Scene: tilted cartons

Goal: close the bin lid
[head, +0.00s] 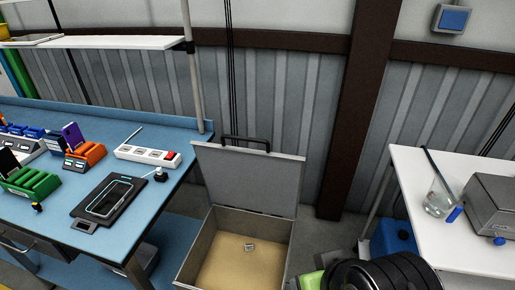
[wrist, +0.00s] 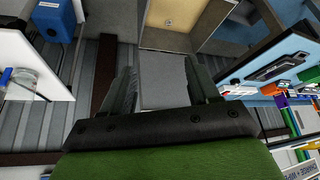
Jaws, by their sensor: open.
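The bin (head: 195,245) is a grey open-topped box on the floor with a tan bottom. Its grey lid (head: 250,180) stands open, raised at the wall side and leaning back, with a black handle (head: 245,142) on its top edge. In the wrist view the bin (wrist: 210,25) is at the top, and the lid (wrist: 165,80) shows as a grey panel between my fingers. My gripper (wrist: 160,68) is open and empty; I cannot tell whether it touches the lid. The handle is hidden in the wrist view. In the head view my fingertips cannot be made out.
A small pale item (head: 249,247) lies in the bin. A blue workbench (head: 140,195) with devices and a power strip (head: 148,156) stands close on the left. A white table (head: 470,235) is on the right, with a blue container (head: 392,237) beside it. A brown post (head: 350,120) rises behind.

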